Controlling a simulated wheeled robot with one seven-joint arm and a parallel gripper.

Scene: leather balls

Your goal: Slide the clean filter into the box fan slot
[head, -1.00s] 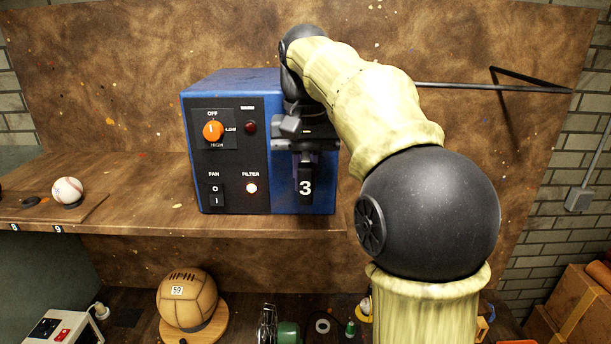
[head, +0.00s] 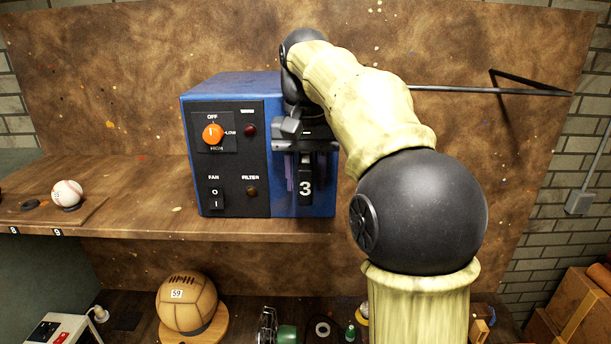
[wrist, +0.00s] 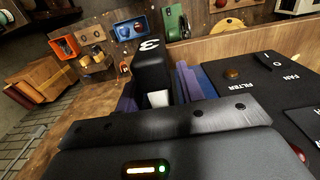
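The box fan (head: 225,85) is a blue box with a dark control panel, standing on the upper wooden shelf. My gripper (head: 304,150) is at the right part of its front, pointing down, and its dark palm bar shows in the wrist view (wrist: 170,122). A black block marked 3 (head: 305,186) is directly below the palm. Purple strips show on both sides of this block, and one shows in the wrist view (wrist: 186,84). They look like parts of the filter, but I cannot tell how deep it sits. The slot and the finger contact are hidden.
The panel has an orange knob (head: 212,134), a dark filter lamp (head: 252,191) and a fan switch (head: 216,197). A baseball (head: 67,193) sits at the left of the shelf. A brown ball marked 59 (head: 188,302) stands below. The shelf left of the fan is mostly clear.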

